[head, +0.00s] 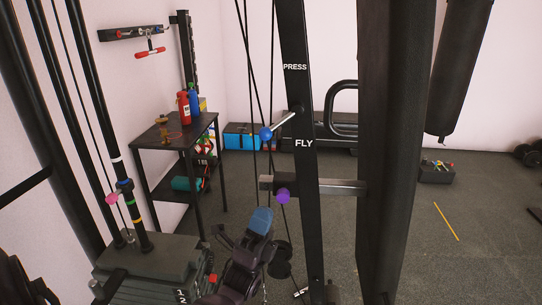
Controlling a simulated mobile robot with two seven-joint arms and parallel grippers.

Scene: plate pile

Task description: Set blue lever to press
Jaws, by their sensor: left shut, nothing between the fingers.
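The blue lever (266,133) is a blue ball on a thin silver rod, mounted on the black upright (293,85). The rod slopes down to the left from the upright, and the ball sits between the heights of the white PRESS label (295,67) and the FLY label (304,143). My left gripper (262,218) comes up from the bottom, dark with a blue part at its upper end. It is shut and empty, below the lever and apart from it. My right gripper is out of view.
A purple knob (283,196) and a metal bar (340,187) stick out just above my left gripper. Black cables (250,80) run down beside the lever. A weight stack (150,262) stands at lower left, and a black shelf (163,136) with bottles is behind.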

